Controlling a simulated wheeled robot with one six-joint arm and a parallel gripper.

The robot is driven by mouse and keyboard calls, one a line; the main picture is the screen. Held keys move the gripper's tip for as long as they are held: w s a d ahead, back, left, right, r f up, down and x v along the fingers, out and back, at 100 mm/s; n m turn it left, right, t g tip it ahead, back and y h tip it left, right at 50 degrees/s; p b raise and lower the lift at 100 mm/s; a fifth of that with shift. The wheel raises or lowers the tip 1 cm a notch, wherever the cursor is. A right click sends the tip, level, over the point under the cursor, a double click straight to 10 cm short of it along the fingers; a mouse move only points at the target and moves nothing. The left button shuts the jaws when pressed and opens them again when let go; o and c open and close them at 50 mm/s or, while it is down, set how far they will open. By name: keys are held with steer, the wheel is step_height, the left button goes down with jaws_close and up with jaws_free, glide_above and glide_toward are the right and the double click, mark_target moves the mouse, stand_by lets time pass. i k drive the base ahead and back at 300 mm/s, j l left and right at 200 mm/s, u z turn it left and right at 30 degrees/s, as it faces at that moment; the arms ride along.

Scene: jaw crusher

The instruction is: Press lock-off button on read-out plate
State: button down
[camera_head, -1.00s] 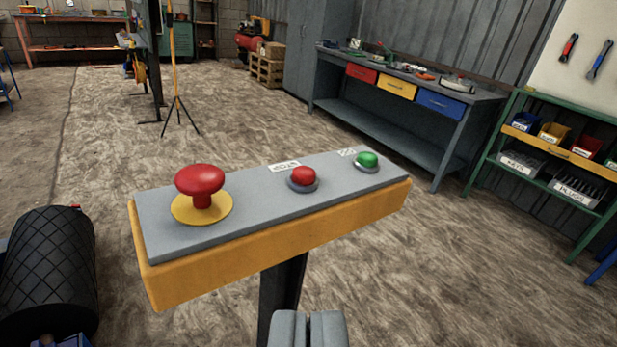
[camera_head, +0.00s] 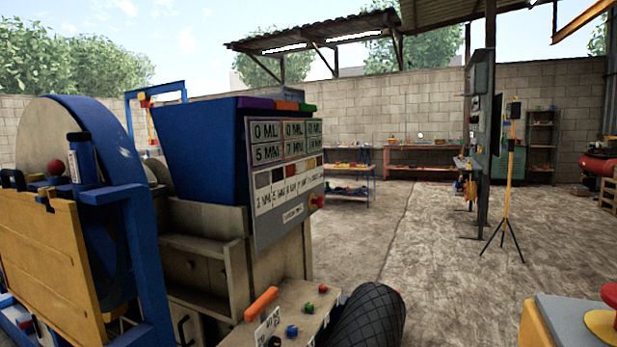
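The read-out plate (camera_head: 268,232) is a grey upright panel on the machine, left of the middle, seen at an angle. Nothing touches the button or the plate. My gripper is not in this view.
A blue hopper (camera_head: 195,150) stands behind the plate. Below it is a ledge with small coloured knobs and an orange handle (camera_head: 261,304). A black roller (camera_head: 372,318) lies beside it. A console with a red mushroom button (camera_head: 608,295) is at lower right. Open floor lies behind.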

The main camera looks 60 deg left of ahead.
mark_target(320, 202)
steer(key=u, duration=1.75)
